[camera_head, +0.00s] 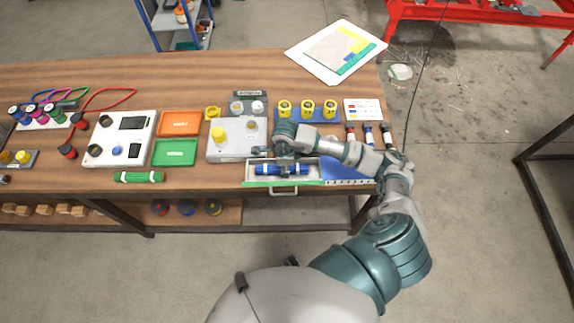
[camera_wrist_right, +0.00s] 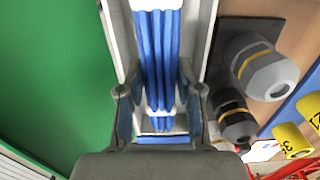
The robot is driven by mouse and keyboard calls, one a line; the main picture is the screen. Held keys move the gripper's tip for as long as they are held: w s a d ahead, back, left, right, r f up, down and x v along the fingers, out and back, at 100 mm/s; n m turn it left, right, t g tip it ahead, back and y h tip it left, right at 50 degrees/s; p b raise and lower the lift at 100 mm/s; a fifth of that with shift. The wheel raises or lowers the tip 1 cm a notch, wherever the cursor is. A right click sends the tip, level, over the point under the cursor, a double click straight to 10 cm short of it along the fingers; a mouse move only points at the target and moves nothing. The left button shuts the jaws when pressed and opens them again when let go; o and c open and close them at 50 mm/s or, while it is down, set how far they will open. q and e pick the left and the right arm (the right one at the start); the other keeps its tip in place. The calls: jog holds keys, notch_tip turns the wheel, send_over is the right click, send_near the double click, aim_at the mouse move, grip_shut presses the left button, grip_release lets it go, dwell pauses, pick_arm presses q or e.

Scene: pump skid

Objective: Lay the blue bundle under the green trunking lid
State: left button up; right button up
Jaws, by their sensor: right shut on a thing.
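The blue bundle (camera_head: 294,170) lies lengthwise at the open trunking (camera_head: 251,170) near the table's front edge. In the right wrist view the bundle (camera_wrist_right: 157,45) shows as several blue strands with white bands, between the pale channel walls. My right gripper (camera_head: 284,164) is shut on the bundle, one finger on each side of it in the wrist view (camera_wrist_right: 158,108). I cannot tell whether the bundle touches the channel floor. The green lid (camera_head: 262,184) shows as a strip along the trunking's front; in the wrist view it is a broad green face (camera_wrist_right: 50,70) beside the channel. My left gripper is out of view.
A green bundle (camera_head: 138,177) lies at the table's front left. A grey box with a yellow knob (camera_head: 219,134) and a blue rack of yellow parts (camera_head: 307,108) stand behind the trunking.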

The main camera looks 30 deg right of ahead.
jog(key=shift+a+f, duration=0.1)
jog(key=shift+f, duration=0.15)
jog(key=shift+d+f+b, duration=0.7)
jog(key=shift+d+f, duration=0.05)
jog(key=shift+f, duration=0.1)
jog(key=shift+a+f+b, duration=0.3)
jog(key=shift+a+b, duration=0.1)
jog(key=shift+a, duration=0.2)
jog(key=shift+d, duration=0.1)
